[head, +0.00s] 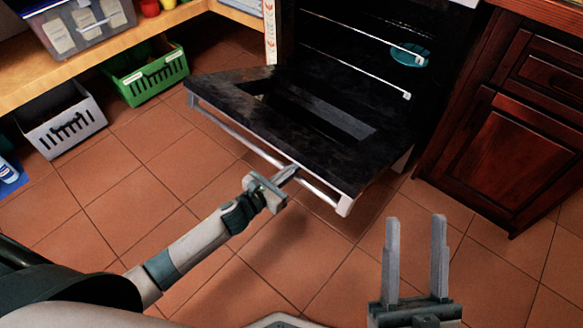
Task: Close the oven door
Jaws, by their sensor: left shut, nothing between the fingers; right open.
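The oven door (330,147) is hinged down and open, tilted out low in front of the dark oven cavity (338,42). Its dark inner face points up, with a window opening in it. A light metal handle bar (233,132) runs along its outer edge. My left gripper (291,173) is shut with nothing held, its fingertips at the handle bar near the door's outer edge; I cannot tell whether they touch it. My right gripper (416,232) is open and empty, pointing up in front of the door at the lower right, apart from it.
Dark wood cabinets (513,150) stand right of the oven. A green basket (147,75) and a grey basket (62,122) sit on the floor at left, below a wooden shelf (90,57) with a clear bin (77,22). The tiled floor (125,185) is clear in front.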

